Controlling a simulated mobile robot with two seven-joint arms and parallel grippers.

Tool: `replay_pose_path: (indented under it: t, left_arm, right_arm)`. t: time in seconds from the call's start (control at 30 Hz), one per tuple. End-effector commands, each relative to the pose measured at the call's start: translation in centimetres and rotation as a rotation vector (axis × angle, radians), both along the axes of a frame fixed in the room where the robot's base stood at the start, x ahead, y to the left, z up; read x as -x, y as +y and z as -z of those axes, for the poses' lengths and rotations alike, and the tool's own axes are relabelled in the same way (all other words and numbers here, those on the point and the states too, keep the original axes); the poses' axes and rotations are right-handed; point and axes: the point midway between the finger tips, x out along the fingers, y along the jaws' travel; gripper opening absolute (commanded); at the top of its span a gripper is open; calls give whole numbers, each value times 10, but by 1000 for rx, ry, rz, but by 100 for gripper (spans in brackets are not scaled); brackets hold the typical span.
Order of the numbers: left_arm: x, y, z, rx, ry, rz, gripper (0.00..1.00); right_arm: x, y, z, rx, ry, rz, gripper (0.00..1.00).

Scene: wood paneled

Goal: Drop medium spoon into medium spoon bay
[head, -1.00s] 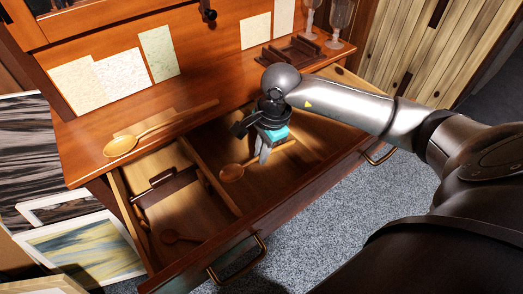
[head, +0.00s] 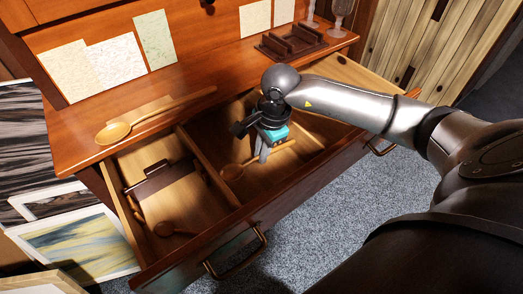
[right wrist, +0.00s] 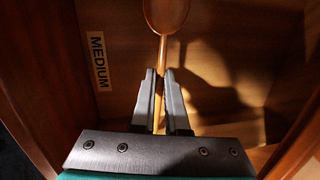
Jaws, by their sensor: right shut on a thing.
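The medium spoon (head: 232,172) is wooden, with its bowl to the left and its handle to the right. My right gripper (head: 263,156) is shut on its handle, inside or just over the right compartment of the open drawer. In the right wrist view the handle runs between the fingers (right wrist: 161,75) and the spoon's bowl (right wrist: 166,14) points away. A label reading MEDIUM (right wrist: 98,60) is beside the spoon there, marking the medium spoon bay (head: 312,145). I cannot tell whether the spoon touches the bay floor. My left gripper is out of view.
A divider (head: 207,166) separates the bays. A larger spoon (head: 113,132) lies on the counter. A dark rack (head: 292,42) and glasses stand at the back right. The drawer front (head: 300,190) borders the bays.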

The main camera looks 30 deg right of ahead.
Motion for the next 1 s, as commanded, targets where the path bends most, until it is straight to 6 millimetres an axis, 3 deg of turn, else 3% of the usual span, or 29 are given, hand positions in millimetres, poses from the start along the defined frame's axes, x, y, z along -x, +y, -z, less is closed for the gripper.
replay_pose_path:
  t: [0.33,0.37,0.63,1.0]
  left_arm:
    - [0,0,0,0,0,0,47]
    - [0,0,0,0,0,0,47]
    - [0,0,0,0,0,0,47]
    - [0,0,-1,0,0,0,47]
  right_arm:
    - [0,0,0,0,0,0,0]
    - [0,0,0,0,0,0,15]
    - [0,0,0,0,0,0,46]
    - [0,-1,-5,1,-1,0,47]
